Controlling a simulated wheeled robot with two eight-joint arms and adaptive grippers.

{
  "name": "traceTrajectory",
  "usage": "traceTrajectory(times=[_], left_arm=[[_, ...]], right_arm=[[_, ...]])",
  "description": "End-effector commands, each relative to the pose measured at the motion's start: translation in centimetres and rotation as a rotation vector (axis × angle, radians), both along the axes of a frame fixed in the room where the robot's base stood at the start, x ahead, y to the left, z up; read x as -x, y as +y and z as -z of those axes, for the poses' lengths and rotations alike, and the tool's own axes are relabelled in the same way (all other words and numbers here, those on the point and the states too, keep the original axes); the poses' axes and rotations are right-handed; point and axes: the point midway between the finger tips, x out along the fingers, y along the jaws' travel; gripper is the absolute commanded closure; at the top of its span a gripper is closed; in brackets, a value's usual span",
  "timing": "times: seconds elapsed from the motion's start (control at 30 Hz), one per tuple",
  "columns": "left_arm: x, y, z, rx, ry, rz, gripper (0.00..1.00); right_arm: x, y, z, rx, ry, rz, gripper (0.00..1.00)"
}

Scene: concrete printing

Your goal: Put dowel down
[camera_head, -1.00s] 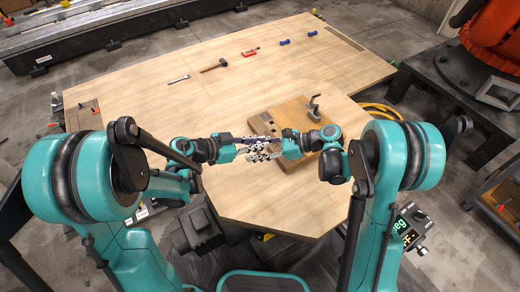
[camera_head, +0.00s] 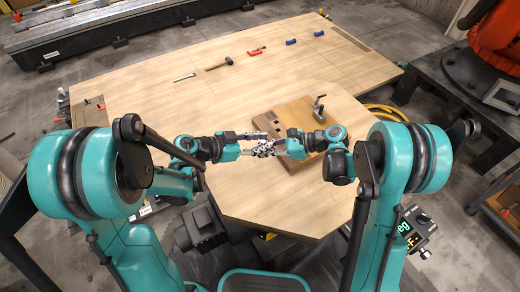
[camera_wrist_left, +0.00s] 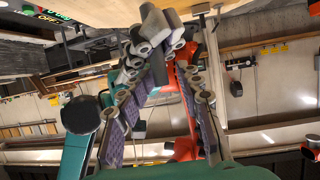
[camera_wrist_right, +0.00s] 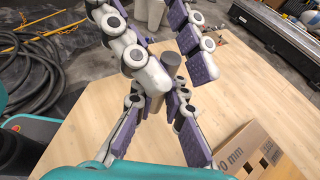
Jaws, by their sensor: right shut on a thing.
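The dowel (camera_wrist_right: 156,82) is a short tan cylinder with a grey end, seen in the right wrist view. My right gripper (camera_head: 273,148) is shut on it and holds it above the table. My left gripper (camera_head: 258,143) meets the right one over the table. In the right wrist view its two fingers come from the top on either side of the dowel, with a gap between them, so it looks open. In the left wrist view a grey piece lies near its fingertips (camera_wrist_left: 162,40); I cannot tell what it is. In the head view the fingers hide the dowel.
A wooden block (camera_head: 300,113) with dark holes and a metal clamp (camera_head: 319,106) stands just behind my right gripper; it also shows in the right wrist view (camera_wrist_right: 240,145). A hammer (camera_head: 217,64) and other tools lie farther back. The table front (camera_head: 260,205) is clear.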

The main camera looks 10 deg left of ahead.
Motion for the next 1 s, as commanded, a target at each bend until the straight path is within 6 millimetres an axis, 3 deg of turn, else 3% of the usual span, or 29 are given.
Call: traceTrajectory(times=[0.43,0.67,0.77,0.87,1.0], left_arm=[[3.0,5.0,-2.4,0.0,0.001,-0.004,0.64],[3.4,6.0,-3.5,0.008,-0.023,-0.011,0.64],[2.4,5.8,-5.5,0.026,-0.1,-0.045,0.64],[0.6,5.8,-9.2,0.062,-0.233,-0.124,0.64],[-2.1,7.5,-16.3,0.116,-0.454,-0.328,0.64]], right_arm=[[0.0,0.0,0.0,0.0,0.0,-0.001,1.0],[0.0,0.0,0.0,0.0,0.0,-0.001,1.0],[0.0,0.0,0.0,0.0,0.0,-0.001,1.0],[0.0,0.0,0.0,0.0,0.0,-0.001,1.0],[0.0,0.0,0.0,0.0,0.0,-0.001,1.0]])
